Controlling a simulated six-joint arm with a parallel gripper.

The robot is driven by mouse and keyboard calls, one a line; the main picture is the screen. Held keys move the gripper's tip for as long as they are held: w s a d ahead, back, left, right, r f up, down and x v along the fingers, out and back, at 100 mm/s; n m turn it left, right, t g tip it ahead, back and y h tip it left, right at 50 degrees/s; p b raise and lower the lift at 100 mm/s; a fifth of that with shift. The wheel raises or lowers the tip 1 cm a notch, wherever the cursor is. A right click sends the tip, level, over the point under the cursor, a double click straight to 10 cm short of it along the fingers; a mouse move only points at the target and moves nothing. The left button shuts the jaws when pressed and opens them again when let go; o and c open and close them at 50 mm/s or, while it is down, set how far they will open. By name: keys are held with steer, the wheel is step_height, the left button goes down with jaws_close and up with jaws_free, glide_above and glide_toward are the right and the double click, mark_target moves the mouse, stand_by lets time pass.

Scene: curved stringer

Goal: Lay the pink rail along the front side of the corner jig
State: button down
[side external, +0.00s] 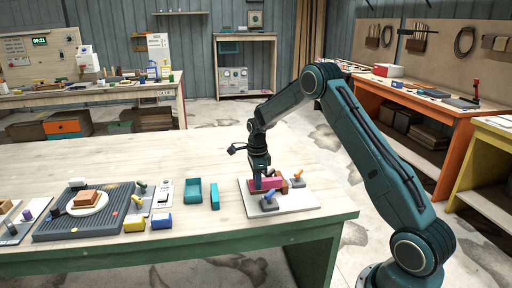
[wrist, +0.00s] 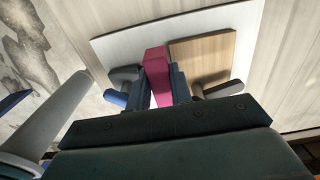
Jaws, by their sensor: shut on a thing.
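The pink rail (wrist: 157,76) is pinched between the two fingers of my gripper (wrist: 159,90) in the wrist view. In the side view, the rail (side external: 271,183) is under my gripper (side external: 260,180), over the pale plate of the corner jig (side external: 288,204). A tan wooden piece (wrist: 205,58) lies on the plate beside the rail. A blue-handled clamp (side external: 268,200) stands at the plate's front and an orange-handled clamp (side external: 297,178) at its right. My fingers hide part of the rail, and I cannot tell whether it touches the plate.
Left of the jig are teal blocks (side external: 193,191), blue and yellow blocks (side external: 161,221) and a dark ribbed tray (side external: 84,221) with a plate on it. The table's front edge is near the jig. The table behind the jig is clear.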

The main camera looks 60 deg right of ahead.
steer(key=shift+f, duration=1.5)
steer(key=shift+r, duration=0.35)
stand_by(0.3)
steer(key=shift+r, duration=0.7)
steer(key=shift+r, duration=0.2)
steer(key=shift+f, duration=1.25)
stand_by(1.5)
steer(key=c, duration=1.2)
jaws_free()
steer(key=shift+o, duration=0.2)
steer(key=shift+d, duration=0.1)
step_height(320, 180, up, 14)
steer(key=shift+a, duration=0.2)
